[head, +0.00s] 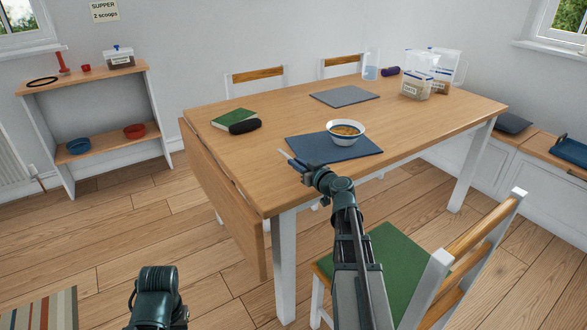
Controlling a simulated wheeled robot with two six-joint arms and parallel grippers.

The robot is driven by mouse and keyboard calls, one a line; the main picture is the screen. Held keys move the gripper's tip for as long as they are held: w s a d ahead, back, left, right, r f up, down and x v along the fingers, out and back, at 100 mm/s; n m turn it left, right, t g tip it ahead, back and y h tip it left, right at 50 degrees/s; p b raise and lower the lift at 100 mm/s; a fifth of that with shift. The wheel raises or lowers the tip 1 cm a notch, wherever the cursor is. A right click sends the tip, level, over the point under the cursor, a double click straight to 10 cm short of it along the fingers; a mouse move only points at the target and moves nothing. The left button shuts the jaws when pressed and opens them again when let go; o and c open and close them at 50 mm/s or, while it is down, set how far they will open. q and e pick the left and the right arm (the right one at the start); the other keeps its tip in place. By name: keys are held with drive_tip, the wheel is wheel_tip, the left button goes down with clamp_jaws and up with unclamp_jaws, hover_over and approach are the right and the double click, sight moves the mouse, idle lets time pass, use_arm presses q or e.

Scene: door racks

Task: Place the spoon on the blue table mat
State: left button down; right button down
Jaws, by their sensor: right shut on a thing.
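The blue table mat (365,146) lies near the front edge of the wooden table, with a white, blue-banded bowl (346,138) of brown food on it. My right gripper (298,165) is at the mat's left front edge, shut on the spoon (285,154). Only a thin, pale end of the spoon shows, pointing up and left beside the mat's left edge; the rest is hidden by the gripper. I cannot tell whether the spoon touches the mat or table. Part of my left arm shows at the bottom left, but its gripper does not.
A green book (234,115) and a dark case (245,126) lie left on the table (270,185). A green-seated chair (385,255) stands in front, right of my arm.

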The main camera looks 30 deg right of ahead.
drive_tip(key=shift+w+f+b, duration=0.7)
drive_tip(key=shift+w+f, duration=0.35)
drive_tip(key=shift+f, duration=0.05)
drive_tip(key=shift+a+r, duration=0.1)
drive_tip(key=shift+r, duration=0.05)
drive_tip(key=c, duration=0.9)
unclamp_jaws()
